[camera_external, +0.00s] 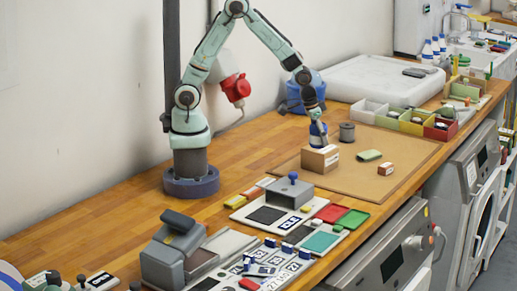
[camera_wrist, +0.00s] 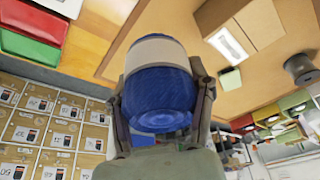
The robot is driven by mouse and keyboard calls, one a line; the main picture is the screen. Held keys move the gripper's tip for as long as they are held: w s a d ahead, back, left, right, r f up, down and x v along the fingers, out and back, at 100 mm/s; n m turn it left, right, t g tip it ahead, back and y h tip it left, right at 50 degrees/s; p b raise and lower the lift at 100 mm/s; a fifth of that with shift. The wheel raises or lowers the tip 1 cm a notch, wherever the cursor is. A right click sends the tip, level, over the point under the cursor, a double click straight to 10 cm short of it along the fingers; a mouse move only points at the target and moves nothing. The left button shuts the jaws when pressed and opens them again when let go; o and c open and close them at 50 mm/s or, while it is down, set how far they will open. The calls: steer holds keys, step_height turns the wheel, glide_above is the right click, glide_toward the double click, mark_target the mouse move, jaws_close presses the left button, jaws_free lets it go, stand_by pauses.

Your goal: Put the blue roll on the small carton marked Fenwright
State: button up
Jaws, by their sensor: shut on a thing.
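The blue roll (camera_external: 318,141), with a pale band around it, is held in my gripper (camera_external: 317,125) above the small brown carton (camera_external: 320,162) in the external view. In the wrist view the roll (camera_wrist: 158,95) sits between both fingers of my gripper (camera_wrist: 160,100), which is shut on it. A brown carton with a white label (camera_wrist: 232,45) shows there at the upper right, beside the roll in the picture. The lettering is too small to read. I cannot tell whether the roll touches the carton's top.
A grey spool (camera_external: 347,132) stands right of the carton. A green block (camera_external: 369,155) and a small brown-and-white box (camera_external: 386,168) lie on the brown mat (camera_external: 405,150). Open coloured bins (camera_external: 412,122) stand behind at the right. Devices and trays fill the front of the bench.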

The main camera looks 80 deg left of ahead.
steer(key=s+a+r+m, duration=0.2)
steer(key=s+a+r, duration=0.6)
steer(key=s+a, duration=0.15)
glide_toward(320, 157)
steer(key=a+r, duration=0.4)
steer(key=a, duration=0.1)
steer(key=shift+n, duration=0.3)
steer(key=w+f, duration=0.4)
steer(key=f, duration=0.1)
steer(key=shift+a, duration=0.15)
steer(key=shift+w+f, duration=0.2)
steer(key=shift+s+x, duration=0.1)
steer(key=shift+x, duration=0.85)
steer(key=shift+s+x, duration=0.15)
steer(key=shift+x, duration=0.8)
steer(key=shift+f, duration=0.15)
